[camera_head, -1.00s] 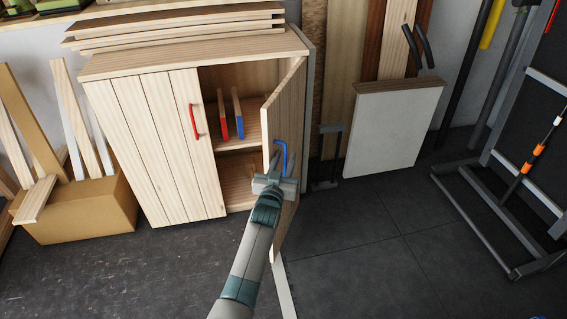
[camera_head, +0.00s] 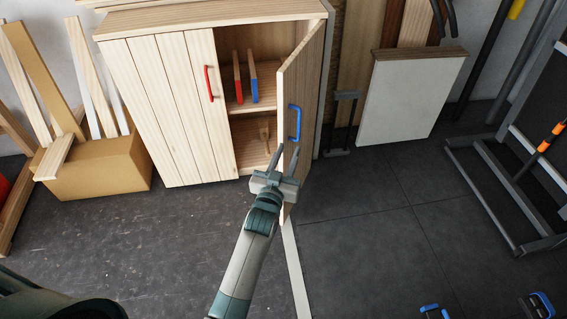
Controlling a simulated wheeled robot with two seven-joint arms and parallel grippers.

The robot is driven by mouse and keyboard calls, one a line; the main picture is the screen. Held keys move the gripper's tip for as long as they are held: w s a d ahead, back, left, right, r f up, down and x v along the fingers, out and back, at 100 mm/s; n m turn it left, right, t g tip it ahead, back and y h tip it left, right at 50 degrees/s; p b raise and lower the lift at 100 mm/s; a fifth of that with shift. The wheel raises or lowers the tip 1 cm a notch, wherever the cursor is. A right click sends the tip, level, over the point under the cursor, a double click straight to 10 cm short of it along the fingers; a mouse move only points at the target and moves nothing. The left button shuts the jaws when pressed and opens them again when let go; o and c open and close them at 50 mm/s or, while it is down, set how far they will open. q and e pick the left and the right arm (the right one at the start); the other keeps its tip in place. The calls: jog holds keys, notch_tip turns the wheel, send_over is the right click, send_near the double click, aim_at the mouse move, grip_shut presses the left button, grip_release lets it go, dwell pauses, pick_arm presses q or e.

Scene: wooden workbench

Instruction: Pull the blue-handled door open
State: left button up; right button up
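The wooden cabinet (camera_head: 170,110) has two doors. The blue-handled door (camera_head: 304,95) on the right stands swung wide open toward me, and the shelves inside show. Its blue handle (camera_head: 295,122) is in plain view on the door's face. My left gripper (camera_head: 287,158) is just below the handle, in front of the door's lower part. Its two fingers are spread apart with nothing between them, clear of the handle. The left door with the red handle (camera_head: 209,84) is closed. My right gripper is not in view.
Inside the cabinet, red- and blue-ended boards (camera_head: 246,80) stand on a shelf. A cardboard box (camera_head: 100,168) with planks is at left. A white panel (camera_head: 410,100) leans at right, near a dark metal rack (camera_head: 500,190).

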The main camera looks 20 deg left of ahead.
pick_arm(q)
jog(key=s, duration=0.4)
jog(key=shift+s, duration=0.1)
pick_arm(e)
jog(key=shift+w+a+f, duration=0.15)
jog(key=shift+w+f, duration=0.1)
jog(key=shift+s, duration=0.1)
